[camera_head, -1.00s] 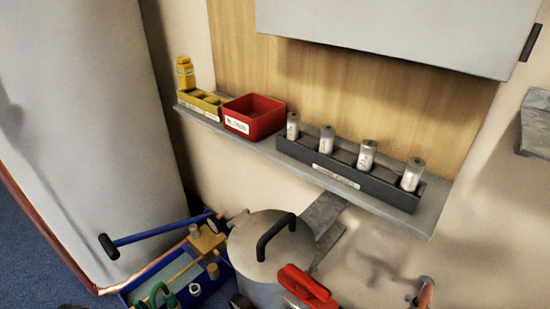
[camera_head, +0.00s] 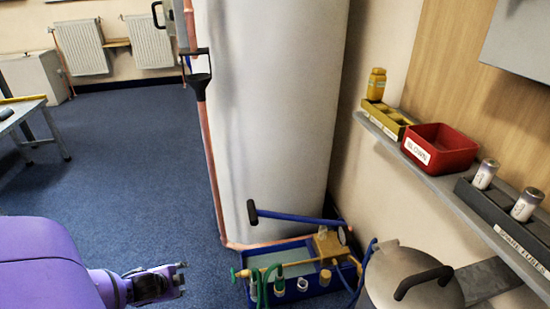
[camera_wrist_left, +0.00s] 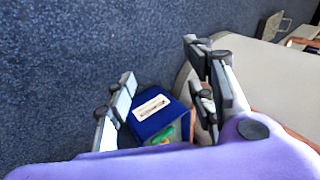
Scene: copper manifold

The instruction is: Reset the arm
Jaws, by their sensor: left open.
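My left arm is purple and comes in at the lower left of the head view. My left gripper (camera_head: 160,283) is above the blue carpet, left of the blue tray, and holds nothing. In the left wrist view my left gripper (camera_wrist_left: 160,85) shows its two fingers spread apart. The blue tray (camera_wrist_left: 152,116) shows between and beyond them. My right gripper is in neither view.
A tall white cylinder (camera_head: 270,110) stands behind the blue tray (camera_head: 318,297), with a copper pipe (camera_head: 207,150) beside it. A lidded pot (camera_head: 405,280) stands right. A shelf holds a red bin (camera_head: 440,148) and a dark fuse rack (camera_head: 505,220). Open carpet (camera_head: 130,160) lies left.

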